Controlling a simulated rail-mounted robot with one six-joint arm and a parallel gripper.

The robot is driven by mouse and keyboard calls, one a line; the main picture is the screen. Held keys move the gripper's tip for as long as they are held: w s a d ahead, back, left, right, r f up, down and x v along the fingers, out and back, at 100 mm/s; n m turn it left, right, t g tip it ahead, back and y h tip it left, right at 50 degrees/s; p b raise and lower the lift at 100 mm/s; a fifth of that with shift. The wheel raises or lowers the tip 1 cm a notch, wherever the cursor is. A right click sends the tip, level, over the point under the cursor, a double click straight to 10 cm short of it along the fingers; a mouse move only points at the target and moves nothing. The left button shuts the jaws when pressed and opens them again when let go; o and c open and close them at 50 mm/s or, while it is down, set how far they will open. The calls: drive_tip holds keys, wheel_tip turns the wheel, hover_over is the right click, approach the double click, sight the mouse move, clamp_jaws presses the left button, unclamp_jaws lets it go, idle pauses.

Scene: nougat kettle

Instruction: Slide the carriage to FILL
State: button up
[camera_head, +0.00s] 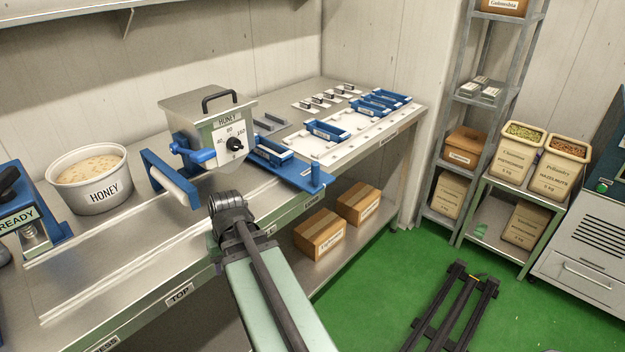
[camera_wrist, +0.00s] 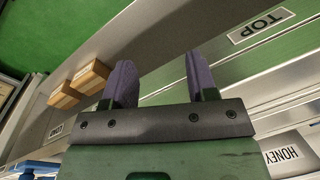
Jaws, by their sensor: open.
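The carriage (camera_head: 297,172) appears to be the blue plate with an upright blue post at its right end. It sits on the bench rail, right of the steel HONEY kettle (camera_head: 232,148), above the LOAD label (camera_head: 311,203). A blue-sided tray (camera_head: 270,150) is at its left part, partly behind the kettle. A label left of LOAD is mostly hidden by my arm, so I cannot read FILL. My gripper is in front of the bench edge, left of the carriage; its fingers (camera_wrist: 163,77) are apart and empty in the wrist view.
A HONEY tub (camera_head: 93,180), a blue-armed roller (camera_head: 170,182) and a blue READY press (camera_head: 30,220) stand left on the bench. The TOP label (camera_head: 180,296) marks the front edge. Cardboard boxes (camera_head: 319,234) are on the lower shelf.

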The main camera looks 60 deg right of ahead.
drive_tip(key=s+d+f+m+t+y+b, duration=0.25)
drive_tip(key=d+m, duration=0.45)
drive_tip(key=d, duration=0.6)
drive_tip(key=s+d+r+m+t+h+b, duration=0.1)
drive_tip(key=s+d+r+m+t, duration=0.15)
drive_tip(key=d+m, duration=0.3)
drive_tip(key=s+d+r+m+t+b, duration=0.1)
drive_tip(key=s+d+m+t+b, duration=0.1)
drive_tip(key=s+d+m+t, duration=0.35)
drive_tip(key=s+d+r+m+t+h+b, duration=0.1)
drive_tip(key=d+m+t, duration=0.15)
drive_tip(key=d, duration=0.55)
wheel_tip(320, 180, up, 7)
drive_tip(key=m+t, duration=0.4)
drive_tip(key=m, duration=0.5)
hover_over(310, 184)
drive_tip(key=shift+d+r+h, duration=0.1)
drive_tip(key=shift+d+h, duration=0.05)
drive_tip(key=shift+h, duration=0.2)
clamp_jaws()
